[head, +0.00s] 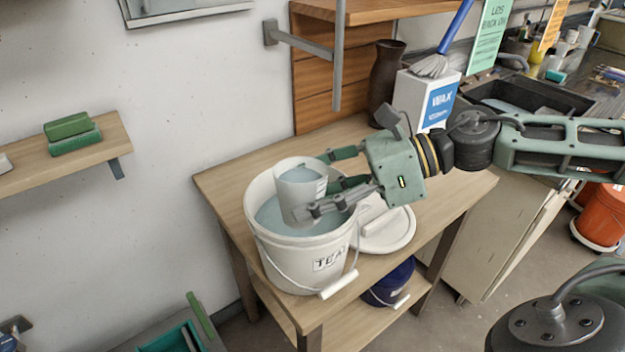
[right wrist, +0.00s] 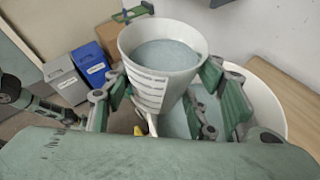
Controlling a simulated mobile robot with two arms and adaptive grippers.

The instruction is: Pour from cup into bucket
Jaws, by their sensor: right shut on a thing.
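A white cup (head: 301,185) with pale grey-blue liquid is held over a white bucket (head: 300,268). The bucket has a dark-lettered label, a wire handle and the same coloured liquid inside. My right gripper (head: 322,182) comes in from the right and is shut on the cup. In the right wrist view the cup (right wrist: 152,90) sits between the fingers, close to upright, with liquid below its rim and a printed label on its side. The bucket (right wrist: 268,88) shows behind and below it. The cup's base is partly hidden by a finger. My left gripper does not show.
The bucket stands on a wooden table (head: 233,177) with a white lid (head: 388,232) to its right. A dark vase (head: 386,75) and a wax box (head: 425,97) stand at the back. A dark blue bucket (head: 390,284) is on the lower shelf.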

